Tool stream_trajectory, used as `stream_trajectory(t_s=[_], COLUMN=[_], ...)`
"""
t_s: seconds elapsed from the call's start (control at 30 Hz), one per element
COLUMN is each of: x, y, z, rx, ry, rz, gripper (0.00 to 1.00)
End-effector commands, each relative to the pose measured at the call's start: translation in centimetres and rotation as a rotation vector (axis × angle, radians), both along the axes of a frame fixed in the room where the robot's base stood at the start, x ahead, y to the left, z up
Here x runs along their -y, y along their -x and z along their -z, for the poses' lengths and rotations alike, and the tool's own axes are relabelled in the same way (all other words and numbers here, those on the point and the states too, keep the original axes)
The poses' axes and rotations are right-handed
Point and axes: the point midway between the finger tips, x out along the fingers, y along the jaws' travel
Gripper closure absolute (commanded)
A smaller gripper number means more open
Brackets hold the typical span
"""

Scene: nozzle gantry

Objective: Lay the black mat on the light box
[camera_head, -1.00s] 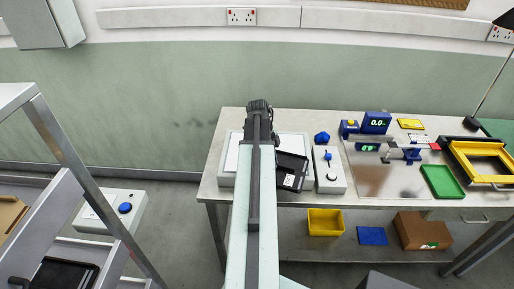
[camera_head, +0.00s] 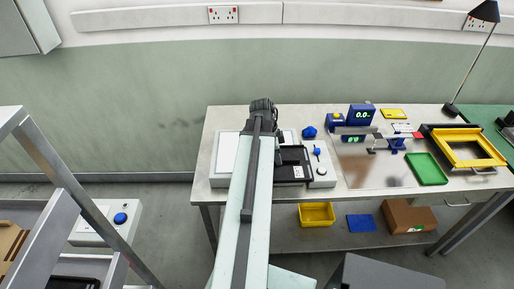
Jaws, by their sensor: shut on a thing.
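The light box (camera_head: 226,155) is a pale, flat box with a white panel, at the left end of the bench. My arm crosses in front of it and hides its middle. The black mat (camera_head: 292,166) is a dark flat piece with a small white label, just right of my arm, over the right part of the light box. I cannot tell whether it touches the panel. My gripper (camera_head: 263,116) is at the far end of the arm, shut on the black mat; its fingertips are largely hidden.
A grey control box with a blue knob (camera_head: 317,152) stands right of the mat. Further right are a blue display (camera_head: 361,115), a green tray (camera_head: 426,169) and a yellow frame (camera_head: 468,150). A yellow bin (camera_head: 316,215) sits below. Grey shelving (camera_head: 65,185) stands at left.

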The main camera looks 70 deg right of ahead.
Motion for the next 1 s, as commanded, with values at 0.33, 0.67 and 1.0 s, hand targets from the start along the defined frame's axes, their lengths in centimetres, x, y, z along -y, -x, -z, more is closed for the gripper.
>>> stream_trajectory(t_s=[0.33,0.67,1.0], x=[5.1,9.1,10.1], y=[-6.0,-11.4,-12.8], z=[0.9,1.5,2.5], rx=[0.001,-0.001,0.000], ry=[0.001,0.000,0.000], rz=[-0.002,0.002,0.004], gripper=[1.00,1.00,1.00])
